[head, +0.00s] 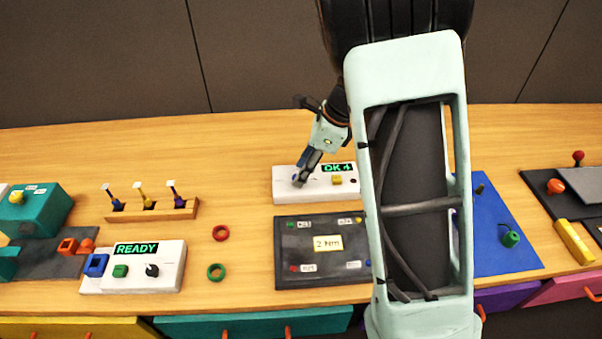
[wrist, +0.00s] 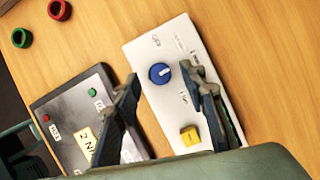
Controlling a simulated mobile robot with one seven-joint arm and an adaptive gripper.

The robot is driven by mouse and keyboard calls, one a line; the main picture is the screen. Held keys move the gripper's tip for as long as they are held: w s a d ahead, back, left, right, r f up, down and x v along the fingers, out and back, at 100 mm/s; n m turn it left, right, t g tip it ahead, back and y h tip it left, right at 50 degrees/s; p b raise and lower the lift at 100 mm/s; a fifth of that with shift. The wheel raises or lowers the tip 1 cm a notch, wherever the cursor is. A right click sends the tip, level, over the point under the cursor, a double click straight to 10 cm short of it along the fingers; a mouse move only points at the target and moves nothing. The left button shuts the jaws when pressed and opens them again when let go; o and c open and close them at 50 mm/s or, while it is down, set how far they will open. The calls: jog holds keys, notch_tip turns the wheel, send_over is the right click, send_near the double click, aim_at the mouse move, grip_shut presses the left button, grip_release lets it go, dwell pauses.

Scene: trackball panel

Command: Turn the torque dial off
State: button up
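The blue dial (wrist: 160,73) with a white pointer mark sits on a white panel (wrist: 150,45). Small labels stand around it, too small to read. A yellow button (wrist: 190,135) is on the same panel. In the head view the white panel (head: 283,196) stands at the middle of the table and its display (head: 338,168) reads OK. My gripper (head: 305,170) is over the panel's left part and hides most of the dial there. In the wrist view my gripper (wrist: 160,76) is open, with its fingers apart on either side of the dial. Contact cannot be told.
A dark panel with a "2 Nm" card (head: 328,243) lies in front of the white panel. At left are a READY box (head: 170,277), red (head: 221,233) and green (head: 216,272) rings, and a rack of levers (head: 150,210). A blue mat (head: 510,255) lies at right, partly behind my arm.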

jog(key=shift+a+f, duration=0.25)
jog(key=shift+f, duration=0.35)
grip_shut()
